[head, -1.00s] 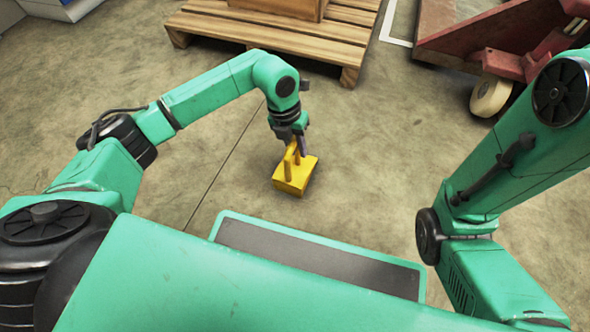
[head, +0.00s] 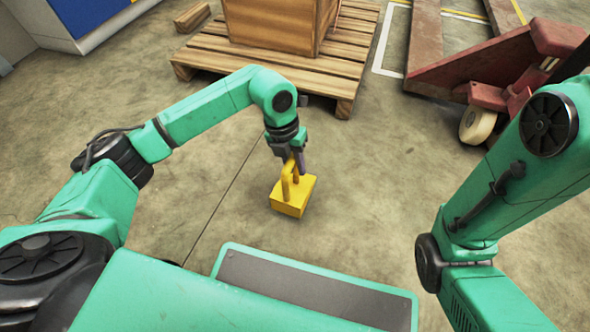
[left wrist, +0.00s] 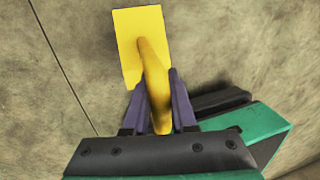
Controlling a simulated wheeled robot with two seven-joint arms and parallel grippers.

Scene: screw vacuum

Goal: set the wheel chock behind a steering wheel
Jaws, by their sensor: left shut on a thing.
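The yellow wheel chock (head: 292,199) hangs from my left gripper (head: 294,164) in the head view, in front of my body. The left gripper is shut on the chock's upright handle. In the left wrist view the two purple fingers (left wrist: 160,106) close on both sides of the handle, and the chock's flat yellow body (left wrist: 138,40) extends beyond them. Whether the chock touches the floor is hard to tell. A cream steering wheel (head: 474,125) sits under the red pallet truck (head: 500,75) at the upper right. My right gripper is outside the head view.
A wooden pallet (head: 330,82) carrying a wooden crate (head: 275,25) stands at the top middle. The pallet truck's forks (head: 425,45) reach away at the upper right. A blue and white cabinet (head: 85,25) stands at the upper left. Concrete floor is clear between the chock and the steering wheel.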

